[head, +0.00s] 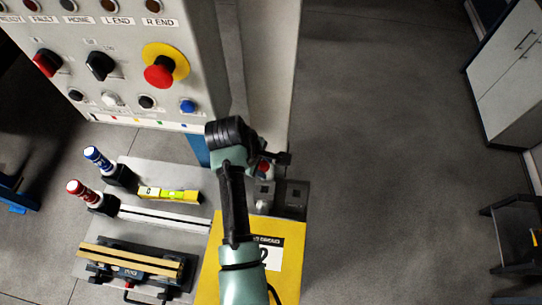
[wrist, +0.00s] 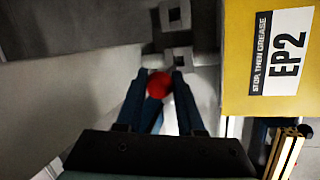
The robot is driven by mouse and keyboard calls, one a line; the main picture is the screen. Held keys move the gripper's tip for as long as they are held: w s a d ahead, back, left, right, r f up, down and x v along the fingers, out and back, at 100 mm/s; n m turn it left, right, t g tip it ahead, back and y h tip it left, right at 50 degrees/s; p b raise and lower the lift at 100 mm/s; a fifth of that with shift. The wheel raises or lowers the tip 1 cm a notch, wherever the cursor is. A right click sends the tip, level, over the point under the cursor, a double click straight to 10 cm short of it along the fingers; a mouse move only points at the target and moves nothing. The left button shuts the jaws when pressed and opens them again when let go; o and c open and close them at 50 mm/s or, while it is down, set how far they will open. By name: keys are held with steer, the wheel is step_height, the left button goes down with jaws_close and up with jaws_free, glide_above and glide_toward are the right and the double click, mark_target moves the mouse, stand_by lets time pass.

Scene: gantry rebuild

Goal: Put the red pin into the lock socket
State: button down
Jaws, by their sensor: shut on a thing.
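The red pin shows as a round red end (wrist: 159,86) between my gripper's fingertips (wrist: 158,78) in the wrist view. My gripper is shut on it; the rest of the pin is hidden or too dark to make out. In the head view a bit of red (head: 263,168) shows beside my gripper (head: 276,162). Two square grey pieces with dark square openings, a nearer one (wrist: 178,59) and a farther one (wrist: 175,16), lie just ahead of the fingertips. I cannot tell which is the lock socket, or whether the pin touches either.
A yellow block labelled EP2 (wrist: 240,70) stands close right of my gripper in the wrist view. A control panel (head: 120,75) rises at the left. A grey bench (head: 150,222) holds red-topped (head: 80,190) and blue-topped (head: 95,156) cylinders and a yellow level (head: 168,195).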

mark_target(264, 181)
steer(key=shift+f+b, duration=2)
steer(key=shift+b, duration=0.15)
steer(key=shift+f+p, duration=0.3)
steer(key=shift+p, duration=0.05)
steer(key=shift+f, duration=0.25)
steer(key=shift+f+b, duration=1.05)
steer(key=shift+f, duration=0.45)
steer(key=shift+f, duration=0.35)
steer(key=shift+f+b, duration=0.65)
steer(key=shift+f, duration=0.1)
steer(key=shift+c, duration=2.2)
jaws_free()
